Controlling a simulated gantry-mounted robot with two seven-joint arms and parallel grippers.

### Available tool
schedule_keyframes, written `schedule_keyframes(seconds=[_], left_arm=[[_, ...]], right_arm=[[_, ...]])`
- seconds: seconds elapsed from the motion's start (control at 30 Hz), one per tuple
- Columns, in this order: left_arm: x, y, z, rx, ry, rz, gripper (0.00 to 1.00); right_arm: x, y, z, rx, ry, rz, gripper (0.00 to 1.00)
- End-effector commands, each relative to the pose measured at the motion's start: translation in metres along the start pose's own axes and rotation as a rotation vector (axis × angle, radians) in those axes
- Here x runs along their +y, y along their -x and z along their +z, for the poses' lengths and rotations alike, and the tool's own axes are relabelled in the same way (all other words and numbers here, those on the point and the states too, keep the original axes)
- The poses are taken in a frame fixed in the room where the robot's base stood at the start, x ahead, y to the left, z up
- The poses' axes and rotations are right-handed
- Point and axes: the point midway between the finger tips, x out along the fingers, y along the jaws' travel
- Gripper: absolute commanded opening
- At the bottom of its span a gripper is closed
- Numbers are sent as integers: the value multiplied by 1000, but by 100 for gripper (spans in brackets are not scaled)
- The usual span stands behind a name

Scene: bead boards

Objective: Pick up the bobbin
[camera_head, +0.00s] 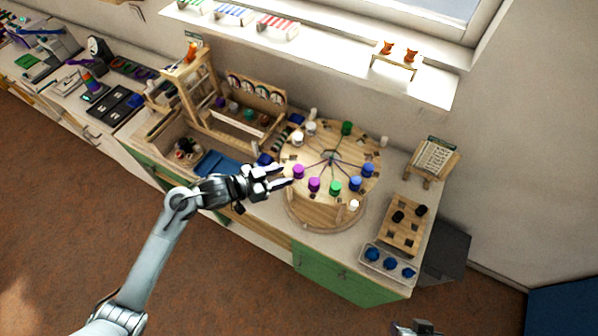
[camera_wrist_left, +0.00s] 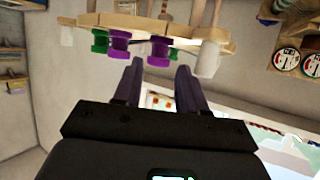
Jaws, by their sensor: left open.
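Several bobbins in purple, green, blue and white stand around the edge of a round wooden board. My left gripper (camera_head: 284,176) is open and empty at the board's left edge, just left of a purple bobbin (camera_head: 298,171). A second purple bobbin (camera_head: 314,185) and a green bobbin (camera_head: 335,188) stand further right. In the left wrist view, a purple bobbin (camera_wrist_left: 160,52) shows just beyond the open fingers (camera_wrist_left: 158,78), with nothing between them. A white bobbin (camera_wrist_left: 208,58) is beside it. A small part of my right gripper (camera_head: 416,328) shows at the bottom edge; its jaws are unclear.
The round board (camera_head: 322,158) rests on a white counter. A wooden block with black pegs (camera_head: 402,228) and a tray of blue pieces (camera_head: 388,262) are at right. A wooden rack (camera_head: 257,92) stands behind left, with a blue tray (camera_head: 218,165) nearby.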

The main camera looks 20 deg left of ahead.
Motion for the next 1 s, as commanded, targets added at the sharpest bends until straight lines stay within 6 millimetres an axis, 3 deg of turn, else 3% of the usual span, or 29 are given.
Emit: schedule_keyframes(seconds=[0.43, 0.77, 0.8, 1.0], left_arm=[[0, -47, -1, 1, 1, 1, 41], [0, -54, 0, 0, -1, 0, 41], [0, -54, 0, 0, -1, 0, 40], [0, -54, 0, 0, -1, 0, 9]], right_arm=[[3, 2, -1, 0, 7, 8, 50], [3, 2, -1, 0, 9, 9, 50], [3, 2, -1, 0, 9, 9, 50], [2, 2, -1, 0, 6, 6, 50]])
